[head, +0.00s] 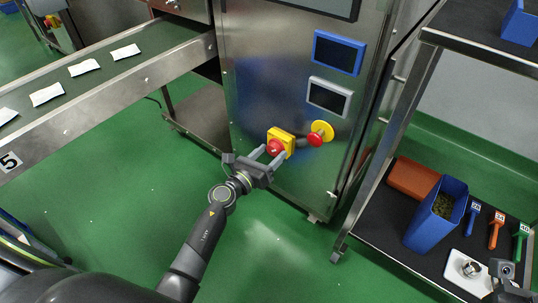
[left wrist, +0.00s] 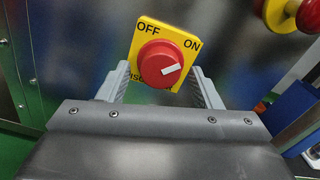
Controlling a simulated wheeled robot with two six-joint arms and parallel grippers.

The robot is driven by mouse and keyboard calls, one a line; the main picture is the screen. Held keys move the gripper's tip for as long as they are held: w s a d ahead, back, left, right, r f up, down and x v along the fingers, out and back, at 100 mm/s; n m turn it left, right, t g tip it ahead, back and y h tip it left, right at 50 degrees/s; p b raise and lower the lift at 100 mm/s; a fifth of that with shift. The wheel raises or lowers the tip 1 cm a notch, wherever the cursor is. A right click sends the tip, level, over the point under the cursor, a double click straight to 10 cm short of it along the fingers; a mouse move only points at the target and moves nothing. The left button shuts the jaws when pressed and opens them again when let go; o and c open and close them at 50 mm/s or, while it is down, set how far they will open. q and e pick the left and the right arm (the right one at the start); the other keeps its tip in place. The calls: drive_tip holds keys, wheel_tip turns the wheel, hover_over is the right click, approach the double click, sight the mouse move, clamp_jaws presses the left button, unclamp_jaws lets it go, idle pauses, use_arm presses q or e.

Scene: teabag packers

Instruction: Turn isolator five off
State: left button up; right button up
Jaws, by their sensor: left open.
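The isolator is a yellow plate with a red rotary knob (head: 276,146) on the steel cabinet's front. In the left wrist view its red knob (left wrist: 158,64) has a white mark that points right and slightly up, towards the ON side. OFF is printed at the plate's upper left. My left gripper (head: 266,155) is open, with its fingers on either side of the knob and nothing clamped. Whether the fingertips touch the plate is unclear. Part of what looks like my right gripper (head: 506,272) shows at the lower right; its fingers cannot be made out.
A red emergency-stop button on a yellow base (head: 320,133) sits just right of the isolator. A cart (head: 385,225) with a blue bin (head: 436,215) and scoops stands at right.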

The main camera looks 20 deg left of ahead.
use_arm(q)
drive_tip(key=c, duration=1)
